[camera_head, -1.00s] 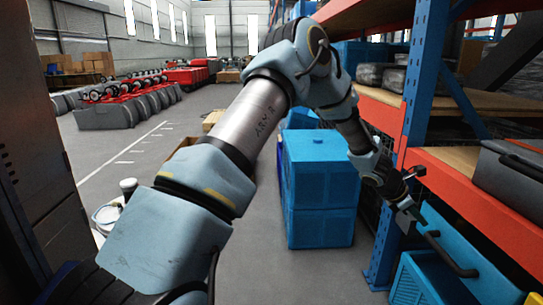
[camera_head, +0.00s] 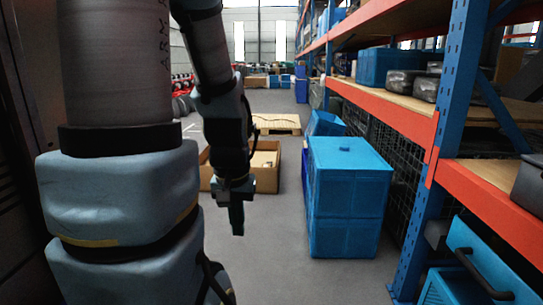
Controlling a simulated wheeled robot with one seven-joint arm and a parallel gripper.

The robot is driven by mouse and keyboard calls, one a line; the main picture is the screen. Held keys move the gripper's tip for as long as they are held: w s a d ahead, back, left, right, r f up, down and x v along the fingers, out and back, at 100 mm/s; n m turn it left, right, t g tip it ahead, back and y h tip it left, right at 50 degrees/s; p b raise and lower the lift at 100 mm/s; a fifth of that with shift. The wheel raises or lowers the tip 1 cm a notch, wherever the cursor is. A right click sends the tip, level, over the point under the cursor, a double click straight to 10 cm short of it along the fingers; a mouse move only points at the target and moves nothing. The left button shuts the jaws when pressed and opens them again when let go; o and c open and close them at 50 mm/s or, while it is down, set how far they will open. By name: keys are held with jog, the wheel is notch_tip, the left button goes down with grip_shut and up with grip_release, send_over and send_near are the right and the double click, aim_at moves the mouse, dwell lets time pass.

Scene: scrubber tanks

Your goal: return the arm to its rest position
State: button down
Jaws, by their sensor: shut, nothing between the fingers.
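My arm (camera_head: 118,80) rises upright at the left of the head view and bends over at the top, with its forearm (camera_head: 212,60) hanging down. My gripper (camera_head: 237,220) points downward left of the aisle's middle, above the grey floor. Its fingers look closed, with nothing between them. It is apart from the blue crates and the shelf. The arm hides part of the left background.
Stacked blue crates (camera_head: 348,205) stand right of my gripper. A cardboard box (camera_head: 264,162) and a wooden pallet (camera_head: 276,122) lie behind it. Orange-and-blue shelving (camera_head: 470,185) lines the right side. A blue case (camera_head: 475,262) is at the lower right. The floor between is clear.

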notch_tip(320, 180, up, 13)
jog(key=p, duration=1.1)
jog(key=shift+w+d+f, duration=0.15)
jog(key=shift+w+d, duration=0.1)
jog(key=shift+w, duration=0.05)
jog(key=c, duration=1.6)
grip_release()
